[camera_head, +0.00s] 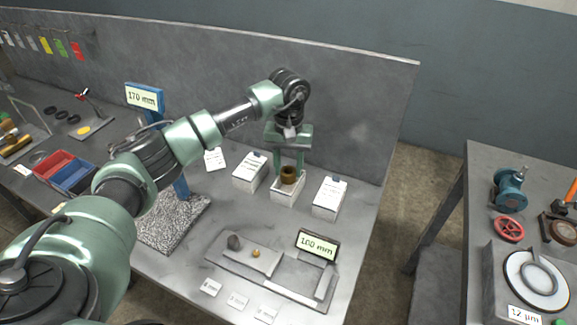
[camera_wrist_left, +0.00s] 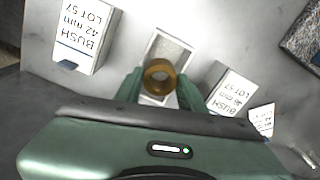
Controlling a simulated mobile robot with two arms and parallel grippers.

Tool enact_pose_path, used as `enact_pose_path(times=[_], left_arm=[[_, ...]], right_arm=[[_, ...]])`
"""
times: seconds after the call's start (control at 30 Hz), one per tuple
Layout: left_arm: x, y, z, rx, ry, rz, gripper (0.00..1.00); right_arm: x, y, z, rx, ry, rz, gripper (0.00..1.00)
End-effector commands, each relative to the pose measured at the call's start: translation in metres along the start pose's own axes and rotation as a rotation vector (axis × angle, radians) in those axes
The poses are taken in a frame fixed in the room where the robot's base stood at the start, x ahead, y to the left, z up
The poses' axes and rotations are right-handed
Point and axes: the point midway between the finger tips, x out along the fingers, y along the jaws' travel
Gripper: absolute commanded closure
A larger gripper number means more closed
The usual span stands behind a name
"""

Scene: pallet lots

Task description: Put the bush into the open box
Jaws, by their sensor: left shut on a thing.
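The bush (camera_head: 289,174) is a short brown-gold ring. My left gripper (camera_head: 289,170) is shut on it, over the open box (camera_head: 287,192), a small white box between two closed ones. In the left wrist view the bush (camera_wrist_left: 159,77) sits between the green fingers of my left gripper (camera_wrist_left: 158,88), with the white open box (camera_wrist_left: 168,50) behind it. The bush looks upright, at or just above the box's opening; I cannot tell whether it touches the bottom. My right gripper is not in view.
Closed white boxes stand left (camera_head: 249,172) and right (camera_head: 329,198) of the open box. A grey tray with a "160 mm" display (camera_head: 317,244) lies in front. A grey back panel (camera_head: 350,110) rises behind. Red and blue bins (camera_head: 54,165) are at the left.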

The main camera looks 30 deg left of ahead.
Motion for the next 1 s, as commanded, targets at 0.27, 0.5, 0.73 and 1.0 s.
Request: enact_pose_path(times=[0.27, 0.5, 0.73, 1.0], left_arm=[[-0.001, 0.0, 0.0, 0.0, 0.0, 0.0, 0.39], [-0.005, 0.0, 0.0, 0.0, 0.0, 0.001, 0.39], [-0.035, 0.0, -0.001, 0.0, 0.005, 0.002, 0.39], [-0.097, 0.001, -0.001, 0.0, 0.005, 0.002, 0.39]], right_arm=[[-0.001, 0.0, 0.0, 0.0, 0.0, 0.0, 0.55], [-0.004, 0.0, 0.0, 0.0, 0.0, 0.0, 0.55], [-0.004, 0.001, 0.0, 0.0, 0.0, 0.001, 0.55], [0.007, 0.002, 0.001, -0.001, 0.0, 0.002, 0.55]])
